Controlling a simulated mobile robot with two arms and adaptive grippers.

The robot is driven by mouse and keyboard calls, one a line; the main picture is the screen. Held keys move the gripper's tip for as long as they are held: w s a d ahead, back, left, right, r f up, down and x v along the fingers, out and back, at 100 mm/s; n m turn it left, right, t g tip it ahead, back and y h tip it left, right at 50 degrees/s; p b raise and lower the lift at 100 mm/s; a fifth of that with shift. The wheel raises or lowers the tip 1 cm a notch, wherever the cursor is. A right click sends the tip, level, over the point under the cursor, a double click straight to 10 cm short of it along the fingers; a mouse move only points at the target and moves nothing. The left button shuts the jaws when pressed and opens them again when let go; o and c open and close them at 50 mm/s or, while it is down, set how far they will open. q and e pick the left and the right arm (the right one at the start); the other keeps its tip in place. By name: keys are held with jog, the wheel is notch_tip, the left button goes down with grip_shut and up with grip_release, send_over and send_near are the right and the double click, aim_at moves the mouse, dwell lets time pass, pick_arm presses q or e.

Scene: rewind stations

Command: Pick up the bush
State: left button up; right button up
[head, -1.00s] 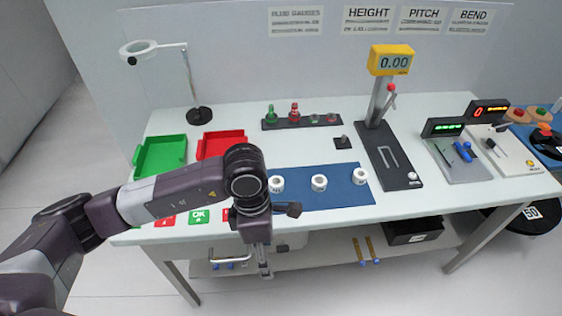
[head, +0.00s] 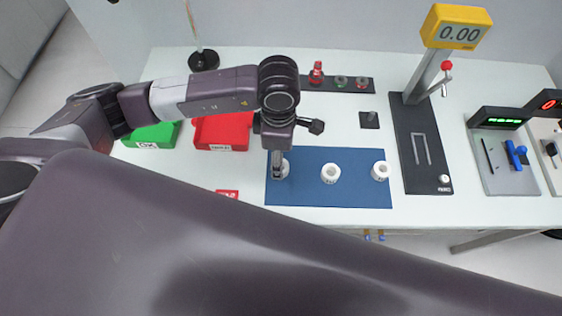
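Three white ring-like bushes stand in a row on a blue mat: the left bush (head: 285,168), the middle bush (head: 330,173) and the right bush (head: 380,171). My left gripper (head: 277,174) points down at the left bush and partly covers it. Its fingers show as one narrow shape, so I cannot tell their gap or whether they touch the bush. My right gripper is not in view.
The blue mat (head: 355,195) lies on the white table. A green tray (head: 152,137) and a red tray (head: 222,131) are at left. A height gauge (head: 422,150) stands right of the mat. A large dark part of mine covers the foreground.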

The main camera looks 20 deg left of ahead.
pick_arm(q)
jog(key=f+p, duration=0.1)
jog(key=f, duration=0.1)
jog(key=f+p, duration=0.1)
jog(key=f, duration=0.1)
jog(key=shift+w+f, duration=0.2)
jog(key=shift+f, duration=0.3)
jog(key=c, duration=1.2)
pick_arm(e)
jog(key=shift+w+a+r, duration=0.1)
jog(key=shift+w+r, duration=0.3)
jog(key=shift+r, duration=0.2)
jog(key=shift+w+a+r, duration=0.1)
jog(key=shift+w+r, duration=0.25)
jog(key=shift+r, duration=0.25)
